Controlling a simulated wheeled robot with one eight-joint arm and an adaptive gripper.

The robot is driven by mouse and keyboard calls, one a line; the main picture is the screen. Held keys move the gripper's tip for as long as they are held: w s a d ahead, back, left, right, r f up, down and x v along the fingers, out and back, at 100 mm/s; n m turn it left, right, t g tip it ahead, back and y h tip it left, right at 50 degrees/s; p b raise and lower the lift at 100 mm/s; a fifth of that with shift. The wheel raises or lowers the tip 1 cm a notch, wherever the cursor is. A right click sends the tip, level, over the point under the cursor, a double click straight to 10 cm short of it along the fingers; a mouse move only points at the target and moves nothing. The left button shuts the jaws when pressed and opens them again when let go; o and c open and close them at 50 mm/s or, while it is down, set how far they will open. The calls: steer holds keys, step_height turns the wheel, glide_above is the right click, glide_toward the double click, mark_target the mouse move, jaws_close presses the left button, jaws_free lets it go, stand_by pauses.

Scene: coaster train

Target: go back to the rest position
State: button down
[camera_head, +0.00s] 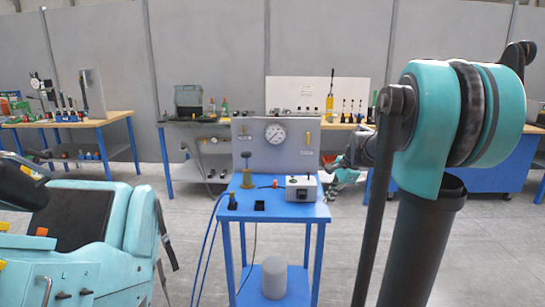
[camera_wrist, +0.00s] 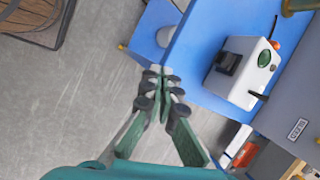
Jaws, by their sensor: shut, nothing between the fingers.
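My gripper (camera_wrist: 162,78) shows in the wrist view with its dark green fingers together and nothing between them. It is in front of the blue stand (camera_wrist: 205,55) and the grey floor, apart from the white control box (camera_wrist: 243,72). In the head view my arm rises at the right, and its far end reaches to the right side of the blue stand (camera_head: 275,212). The fingertips are too small there to make out. The white control box with a black switch (camera_head: 301,187) sits on the stand top.
A grey panel with a round gauge (camera_head: 275,133) stands at the back of the stand. A white cylinder (camera_head: 274,277) is on its lower shelf. A teal coaster car (camera_head: 95,235) is at the left. Workbenches (camera_head: 70,122) line the back wall. Floor between car and stand is largely clear.

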steer(key=s+a+f+n+h, duration=0.1)
steer(key=s+f+n+h, duration=0.1)
steer(key=s+f+n, duration=0.5)
steer(key=s+f+n+t+h, duration=0.1)
steer(key=s+f+n, duration=0.7)
steer(key=s, duration=0.9)
steer(key=shift+a+f+h, duration=0.4)
steer(key=shift+f, duration=0.45)
